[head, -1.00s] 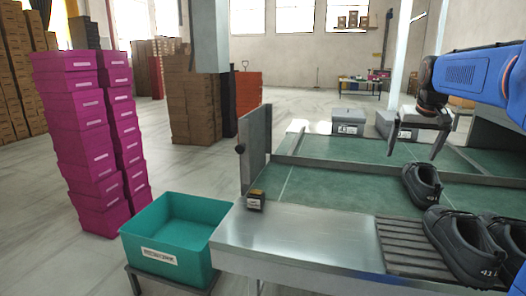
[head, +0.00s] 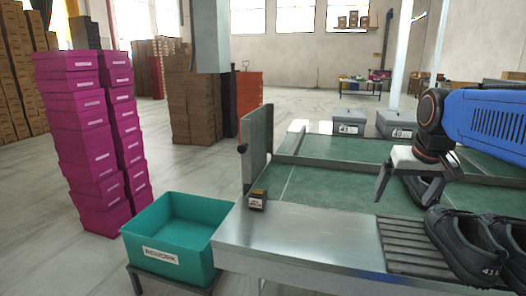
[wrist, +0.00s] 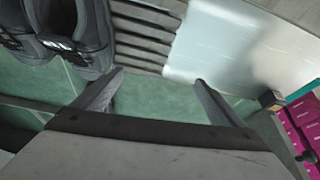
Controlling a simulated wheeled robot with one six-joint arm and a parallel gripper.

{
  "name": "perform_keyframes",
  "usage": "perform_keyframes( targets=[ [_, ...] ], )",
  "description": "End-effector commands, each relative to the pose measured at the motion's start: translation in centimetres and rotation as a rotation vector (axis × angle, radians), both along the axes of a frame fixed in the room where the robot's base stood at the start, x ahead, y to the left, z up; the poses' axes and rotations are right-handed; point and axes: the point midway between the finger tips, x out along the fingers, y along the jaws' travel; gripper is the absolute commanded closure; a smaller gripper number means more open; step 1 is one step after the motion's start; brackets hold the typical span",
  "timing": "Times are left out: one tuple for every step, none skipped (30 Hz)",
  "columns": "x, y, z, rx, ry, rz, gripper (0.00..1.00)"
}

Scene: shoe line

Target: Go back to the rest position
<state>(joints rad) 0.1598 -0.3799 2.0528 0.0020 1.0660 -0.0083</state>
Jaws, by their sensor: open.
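My gripper (head: 404,201) is open and empty, hanging over the near edge of the green belt with its fingers pointing down. In the wrist view its two fingers (wrist: 159,80) are spread apart with only green surface between them. A pair of dark shoes (head: 466,246) stands on the slatted rack (head: 412,246) to the right of the gripper. The pair also shows at the upper left of the wrist view (wrist: 75,30). Another dark shoe (head: 426,190) is on the green belt behind the gripper, partly hidden by it.
A teal bin (head: 175,232) labelled REWORK stands at left, beside stacked magenta boxes (head: 85,135). Grey boxes (head: 349,121) sit at the far side of the belt. A grey upright panel (head: 257,145) edges the belt.

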Motion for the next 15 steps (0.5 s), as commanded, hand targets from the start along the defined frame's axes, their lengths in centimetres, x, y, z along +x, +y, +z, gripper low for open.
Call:
perform_keyframes(
  targets=[
    [-1.8, 0.9, -0.9, 0.000, -0.003, 0.014, 0.08],
    [-2.8, 1.4, -1.5, 0.000, -0.002, 0.023, 0.08],
    [-4.1, 1.9, -2.3, -0.001, -0.002, 0.031, 0.08],
    [-5.1, 2.3, -2.9, -0.001, -0.003, 0.039, 0.08],
    [-6.0, 2.7, -3.5, 0.000, -0.005, 0.047, 0.08],
    [-7.2, 3.2, -4.4, -0.001, -0.006, 0.056, 0.08],
    [-8.2, 3.5, -5.1, -0.001, -0.006, 0.064, 0.08],
    [-9.2, 3.9, -5.8, -0.001, -0.006, 0.072, 0.08],
    [-10.4, 4.3, -6.8, -0.001, -0.006, 0.082, 0.08],
    [-11.3, 4.6, -7.5, -0.001, -0.007, 0.089, 0.08],
    [-12.2, 4.9, -8.3, -0.001, -0.009, 0.096, 0.08],
    [-13.4, 5.2, -9.2, -0.001, -0.009, 0.106, 0.08],
    [-14.2, 5.5, -10.0, -0.001, -0.010, 0.113, 0.08],
    [-14.9, 5.7, -10.7, -0.001, -0.009, 0.119, 0.08],
    [-15.9, 5.9, -11.5, -0.001, -0.010, 0.126, 0.08]
  ],
)
